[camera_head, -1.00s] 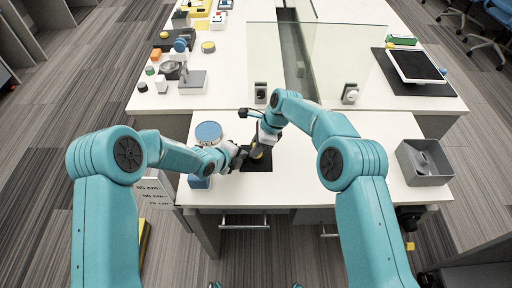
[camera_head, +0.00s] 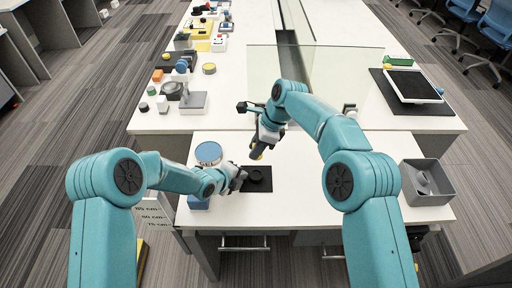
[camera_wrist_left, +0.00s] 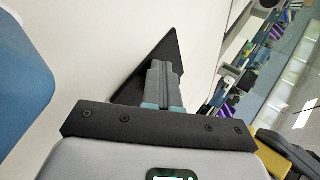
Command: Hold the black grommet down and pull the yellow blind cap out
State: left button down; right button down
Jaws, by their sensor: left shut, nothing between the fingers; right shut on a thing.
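The black grommet (camera_head: 257,175) sits on a black mat (camera_head: 262,189) near the front of the white table. My left gripper (camera_head: 240,181) is shut and empty, low at the left side of the grommet; I cannot tell whether it touches it. In the left wrist view its closed grey fingers (camera_wrist_left: 163,84) point over the mat (camera_wrist_left: 144,74), and the grommet is hidden. My right gripper (camera_head: 260,147) is shut on the yellow blind cap (camera_head: 257,154), of which a small part shows. The cap is apart from the grommet, above and behind it.
A round blue-topped tin (camera_head: 208,153) stands left of the mat. A grey bin (camera_head: 426,184) is at the table's right. A clear screen (camera_head: 350,80) stands behind my right arm. The table between mat and bin is largely clear.

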pick_arm(q)
jog(key=shift+r, duration=0.15)
pick_arm(e)
jog(key=shift+r, duration=0.1)
